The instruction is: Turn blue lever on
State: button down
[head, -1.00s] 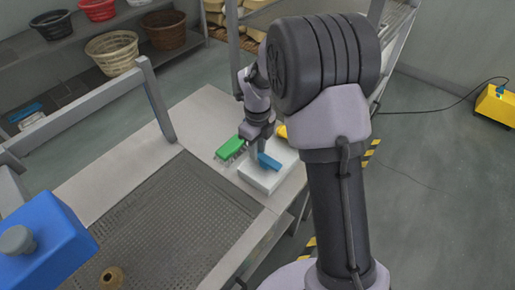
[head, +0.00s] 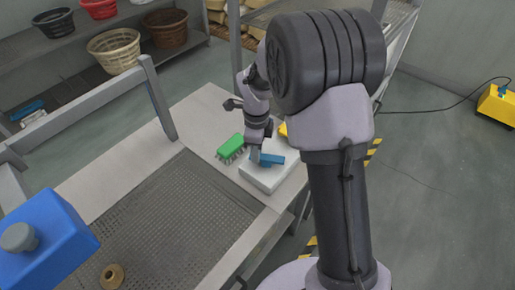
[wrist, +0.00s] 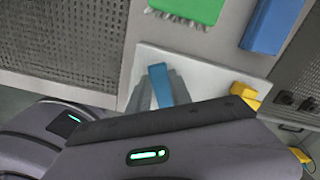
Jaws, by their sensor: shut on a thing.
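The blue lever (head: 273,160) sits on top of a white box (head: 268,180) on the table. In the head view it lies nearly crosswise, pointing right. My gripper (head: 256,156) is at the lever's left end, from above, with the fingertips partly hidden. In the wrist view the blue lever (wrist: 159,84) shows between grey fingers (wrist: 168,92), over the white box (wrist: 205,72). My gripper is shut on the lever.
A green brush (head: 231,147) lies left of the white box, close to my gripper. A yellow thing (head: 283,130) is behind my arm. A perforated tray (head: 180,215) fills the front. A blue box with a grey knob (head: 40,240) stands at the left.

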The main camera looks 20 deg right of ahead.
jog(key=n, duration=0.2)
jog(key=s+n, duration=0.1)
jog(key=n, duration=0.2)
jog(key=shift+s+a+n, duration=0.2)
jog(key=shift+s+n, duration=0.05)
jog(key=shift+n, duration=0.05)
jog(key=shift+s+d+n+p, duration=0.1)
jog(key=shift+s+n+p, duration=0.2)
jog(key=shift+n, duration=0.85)
jog(key=shift+s+d+n+p, duration=0.1)
jog(key=shift+s+n+p, duration=0.2)
jog(key=shift+n, duration=0.85)
jog(key=c, duration=1.2)
grip_release()
jog(key=shift+o, duration=0.2)
notch_tip(320, 180, up, 17)
jog(key=p, duration=0.5)
jog(key=shift+r+p, duration=0.2)
jog(key=shift+p, duration=0.15)
jog(key=shift+s, duration=0.1)
